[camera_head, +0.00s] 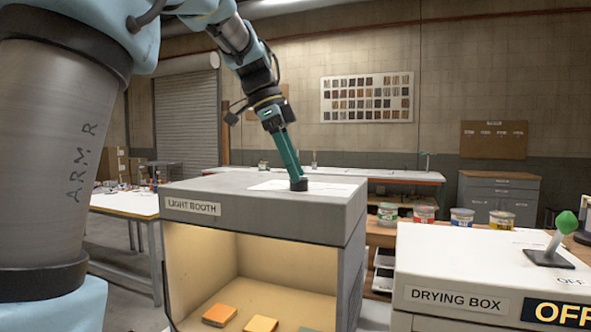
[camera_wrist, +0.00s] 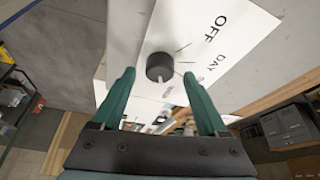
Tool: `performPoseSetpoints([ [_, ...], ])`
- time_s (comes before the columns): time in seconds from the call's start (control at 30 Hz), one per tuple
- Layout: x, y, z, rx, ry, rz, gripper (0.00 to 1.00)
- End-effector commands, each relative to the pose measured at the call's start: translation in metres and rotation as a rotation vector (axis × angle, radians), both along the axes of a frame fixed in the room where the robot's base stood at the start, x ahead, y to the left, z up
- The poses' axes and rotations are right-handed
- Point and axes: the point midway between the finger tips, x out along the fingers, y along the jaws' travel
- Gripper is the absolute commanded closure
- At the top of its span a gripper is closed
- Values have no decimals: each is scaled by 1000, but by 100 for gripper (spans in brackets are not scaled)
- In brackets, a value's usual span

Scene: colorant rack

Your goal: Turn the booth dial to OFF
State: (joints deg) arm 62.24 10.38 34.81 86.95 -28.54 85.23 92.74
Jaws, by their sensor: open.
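The booth dial is a short dark round knob (camera_head: 298,184) on top of the grey light booth (camera_head: 262,207). In the wrist view the dial (camera_wrist: 159,67) sits on a white plate (camera_wrist: 190,30) with OFF and DAY printed to its right; further marks are partly hidden by a finger. I cannot make out where the dial points. My gripper (camera_head: 295,176) reaches down at a tilt to the dial. In the wrist view its green fingers (camera_wrist: 159,74) are open, one on each side of the dial; contact is unclear. The booth's inside is lit warm yellow.
A white drying box (camera_head: 480,262) with a green-knobbed lever (camera_head: 560,232) and an OFF sign stands to the right. Several paint tins (camera_head: 424,213) stand behind it. A table (camera_head: 125,204) is left.

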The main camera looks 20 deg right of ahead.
Motion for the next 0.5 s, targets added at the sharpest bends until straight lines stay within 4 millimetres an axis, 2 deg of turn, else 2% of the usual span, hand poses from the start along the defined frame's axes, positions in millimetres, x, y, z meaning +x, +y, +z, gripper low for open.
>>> performPoseSetpoints([
  [0.17,-2,-4,-11,1,1,1,24],
  [0.43,-2,-4,-12,1,-1,1,24],
  [0.5,-2,-4,-12,1,-1,1,30],
])
